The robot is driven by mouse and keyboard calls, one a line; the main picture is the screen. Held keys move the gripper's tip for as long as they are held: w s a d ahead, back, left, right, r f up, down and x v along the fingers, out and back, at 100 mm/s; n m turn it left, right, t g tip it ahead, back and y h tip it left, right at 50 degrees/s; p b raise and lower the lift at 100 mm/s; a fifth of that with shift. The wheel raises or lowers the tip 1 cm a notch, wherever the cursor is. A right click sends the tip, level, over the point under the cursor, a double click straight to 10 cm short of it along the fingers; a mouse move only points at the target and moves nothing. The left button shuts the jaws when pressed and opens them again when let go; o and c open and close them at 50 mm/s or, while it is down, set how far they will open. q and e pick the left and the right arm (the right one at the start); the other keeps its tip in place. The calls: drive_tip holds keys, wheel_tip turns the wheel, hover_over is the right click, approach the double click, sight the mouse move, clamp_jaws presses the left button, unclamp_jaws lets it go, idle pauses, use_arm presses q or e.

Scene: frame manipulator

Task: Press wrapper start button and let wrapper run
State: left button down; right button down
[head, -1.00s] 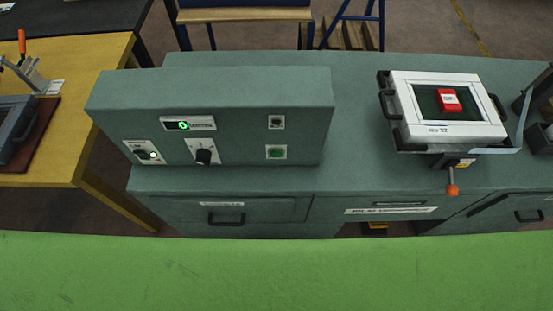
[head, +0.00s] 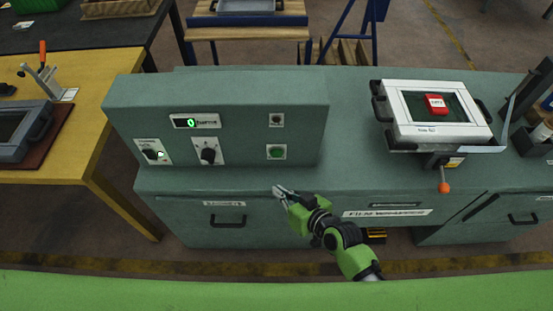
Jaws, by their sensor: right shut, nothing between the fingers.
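The wrapper is a grey-green machine with a raised control box (head: 240,100) at the left. A green button (head: 277,152) sits on a white plate at the box's lower right. A smaller dark button (head: 276,119) is above it. A lit green display (head: 194,121) and two black knobs, one of them the middle knob (head: 208,153), are to the left. My right gripper (head: 279,190) is shut and empty, in front of the machine, below the green button and apart from it in the picture. My left gripper is out of view.
A white frame (head: 438,132) with a red block (head: 437,104) on its dark panel sits at the machine's right, above an orange-knobbed lever (head: 444,187). A wooden table (head: 75,175) with a clamp stands at the left. The air before the control box is clear.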

sight(277, 153)
drive_tip(key=shift+a+r, duration=0.25)
drive_tip(key=shift+r, duration=0.3)
drive_tip(key=shift+w, duration=0.1)
drive_tip(key=w+b, duration=0.3)
drive_tip(key=w, duration=0.5)
drive_tip(key=shift+w+b, duration=0.3)
drive_tip(key=shift+w, duration=0.05)
idle(1.0)
drive_tip(key=shift+w, duration=0.4)
